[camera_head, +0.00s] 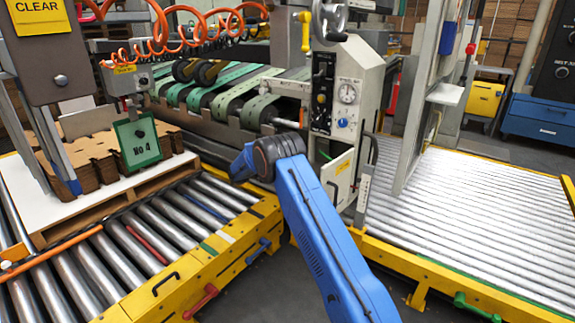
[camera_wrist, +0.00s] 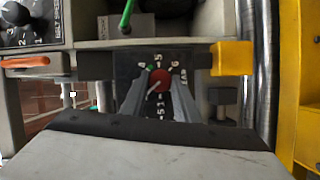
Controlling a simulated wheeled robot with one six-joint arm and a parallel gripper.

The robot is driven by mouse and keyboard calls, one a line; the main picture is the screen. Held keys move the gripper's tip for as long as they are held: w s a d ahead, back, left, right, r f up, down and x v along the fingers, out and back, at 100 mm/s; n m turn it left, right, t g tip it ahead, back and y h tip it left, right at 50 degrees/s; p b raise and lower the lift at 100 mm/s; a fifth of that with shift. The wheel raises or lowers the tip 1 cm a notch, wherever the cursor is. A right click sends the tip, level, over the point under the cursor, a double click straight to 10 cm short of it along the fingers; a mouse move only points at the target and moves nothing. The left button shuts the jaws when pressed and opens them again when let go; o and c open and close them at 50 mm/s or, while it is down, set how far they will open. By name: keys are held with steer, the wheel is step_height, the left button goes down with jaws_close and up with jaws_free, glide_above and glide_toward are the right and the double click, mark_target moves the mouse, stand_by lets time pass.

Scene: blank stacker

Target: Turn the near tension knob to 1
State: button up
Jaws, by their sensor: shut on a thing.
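In the wrist view a red knob (camera_wrist: 160,76) with a pale pointer line sits on a dark dial plate (camera_wrist: 161,118) with white numbers around it. The pointer line slants toward the lower left; some numbers are hidden by the fingers. My gripper (camera_wrist: 160,84) has its two grey fingers closed on either side of this knob. In the head view my blue arm reaches to the machine's near side, and its own links hide the gripper and the knob there.
Near the knob are a green lever (camera_wrist: 127,14), an orange handle (camera_wrist: 25,62) and a yellow block (camera_wrist: 232,58). A machine cabinet (camera_head: 345,88) stands behind my arm. Roller conveyors with yellow frames lie left (camera_head: 150,243) and right (camera_head: 480,200). A pallet of cardboard blanks (camera_head: 95,160) stands left.

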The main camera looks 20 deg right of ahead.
steer(key=n+h, duration=0.1)
steer(key=n, duration=0.2)
steer(key=n+t+h, duration=0.1)
steer(key=n, duration=0.2)
steer(key=n+t, duration=0.1)
steer(key=n, duration=0.2)
steer(key=shift+f+n+h, duration=0.3)
steer(key=shift+f+h, duration=0.05)
steer(key=shift+h, duration=0.05)
steer(key=shift+a, duration=0.1)
steer(key=o, duration=1)
steer(key=shift+o, duration=0.2)
steer(key=v, duration=1.7)
steer(key=shift+f, duration=0.25)
steer(key=shift+s+a, duration=0.15)
